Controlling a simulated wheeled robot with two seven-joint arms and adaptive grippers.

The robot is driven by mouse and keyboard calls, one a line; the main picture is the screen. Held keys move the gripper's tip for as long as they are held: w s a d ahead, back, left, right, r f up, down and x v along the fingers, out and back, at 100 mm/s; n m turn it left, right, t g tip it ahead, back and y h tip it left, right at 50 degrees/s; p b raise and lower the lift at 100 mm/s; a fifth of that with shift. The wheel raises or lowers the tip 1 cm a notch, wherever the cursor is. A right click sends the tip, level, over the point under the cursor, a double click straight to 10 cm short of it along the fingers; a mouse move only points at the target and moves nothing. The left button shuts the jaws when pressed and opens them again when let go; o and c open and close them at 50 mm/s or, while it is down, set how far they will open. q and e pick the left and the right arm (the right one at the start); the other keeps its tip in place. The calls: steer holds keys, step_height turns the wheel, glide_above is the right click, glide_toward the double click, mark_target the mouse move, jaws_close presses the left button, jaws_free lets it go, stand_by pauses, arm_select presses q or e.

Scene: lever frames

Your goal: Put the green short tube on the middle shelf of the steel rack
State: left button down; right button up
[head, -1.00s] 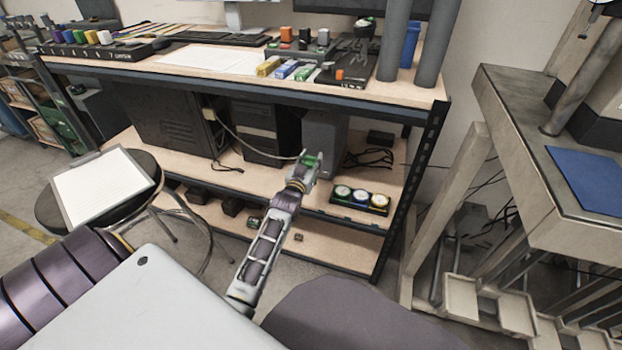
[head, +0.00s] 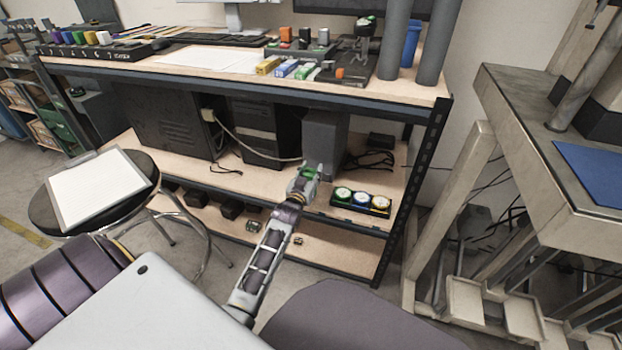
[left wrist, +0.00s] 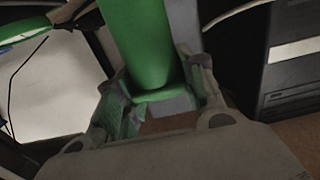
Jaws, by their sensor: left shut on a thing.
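The green short tube (left wrist: 138,45) stands large between the fingers of my left gripper (left wrist: 165,95) in the left wrist view. My left gripper (head: 308,174) is shut on it, and only a little green shows there in the head view. The steel rack (head: 437,125) has a black frame and pale wooden boards. My left gripper is at the front of its middle shelf (head: 270,182), just left of a black holder with three round coloured pieces (head: 361,200). I cannot tell whether the tube touches the board. My right gripper is not in view.
A grey box (head: 324,140) and dark computer cases (head: 262,130) stand at the back of the middle shelf. Black cables (head: 368,160) lie right of the box. Small dark blocks (head: 230,208) are on the lower shelf. A stool with a clipboard (head: 98,187) stands left.

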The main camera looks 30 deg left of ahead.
arm_select(q)
steer(key=shift+f, duration=0.7)
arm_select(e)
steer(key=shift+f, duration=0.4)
arm_select(q)
steer(key=shift+f, duration=0.1)
steer(key=c, duration=0.9)
jaws_free()
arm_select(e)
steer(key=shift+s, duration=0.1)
arm_select(q)
steer(key=shift+p+v, duration=0.9)
steer(key=shift+v, duration=2.9)
steer(key=shift+p+v, duration=0.9)
steer(key=shift+v, duration=1.3)
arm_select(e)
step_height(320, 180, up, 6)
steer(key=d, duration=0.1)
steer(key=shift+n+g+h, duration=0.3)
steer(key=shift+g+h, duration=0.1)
